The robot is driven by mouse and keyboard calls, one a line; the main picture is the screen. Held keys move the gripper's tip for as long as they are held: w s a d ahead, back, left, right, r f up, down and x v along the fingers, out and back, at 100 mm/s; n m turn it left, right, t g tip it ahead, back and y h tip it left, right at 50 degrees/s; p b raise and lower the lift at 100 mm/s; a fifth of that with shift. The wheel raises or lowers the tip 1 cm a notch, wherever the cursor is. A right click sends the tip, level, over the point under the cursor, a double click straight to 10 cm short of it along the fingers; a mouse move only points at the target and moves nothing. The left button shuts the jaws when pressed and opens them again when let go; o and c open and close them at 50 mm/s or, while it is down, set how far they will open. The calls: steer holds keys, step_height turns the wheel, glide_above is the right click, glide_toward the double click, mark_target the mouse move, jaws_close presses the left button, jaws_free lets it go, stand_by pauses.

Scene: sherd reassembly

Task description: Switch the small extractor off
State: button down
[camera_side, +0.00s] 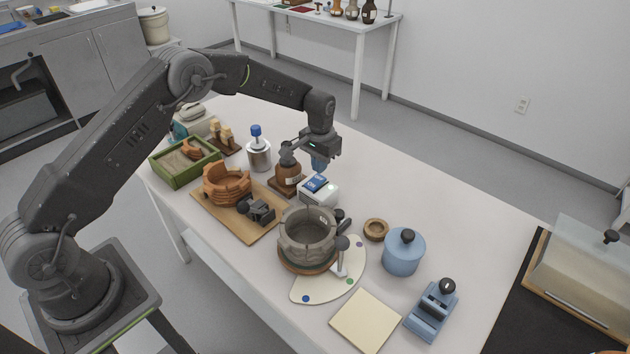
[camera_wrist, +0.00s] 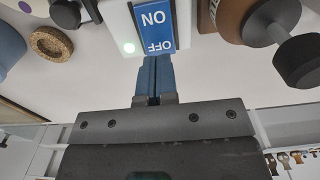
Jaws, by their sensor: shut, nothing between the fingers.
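The small extractor appears to be a white box (camera_side: 317,194) near the middle of the table. My gripper (camera_side: 319,167) is just above and behind the box in the side view. In the wrist view its blue fingertips (camera_wrist: 155,62) are together, empty, and lie close to the OFF end of the switch. Whether they touch it I cannot tell.
A cork ring (camera_side: 376,229) and blue jar (camera_side: 404,254) are to the right. The table behind the box is clear.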

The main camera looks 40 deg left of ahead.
mark_target(320, 177)
steer(key=shift+f, duration=1.4)
stand_by(0.7)
steer(key=shift+r, duration=3.05)
steer(key=shift+r, duration=0.1)
steer(key=s+d+r+t, duration=0.1)
steer(key=s+r, duration=0.6)
steer(key=r, duration=0.4)
steer(key=s+r+t, duration=0.2)
steer(key=s+r, duration=0.6)
steer(key=r, duration=0.2)
steer(key=s+d+r+t, duration=0.1)
steer(key=s+t, duration=0.1)
steer(key=s, duration=1.9)
steer(key=shift+s+r+t, duration=0.15)
steer(key=shift+r+t, duration=0.1)
steer(key=shift+t, duration=0.05)
steer(key=shift+d, duration=0.1)
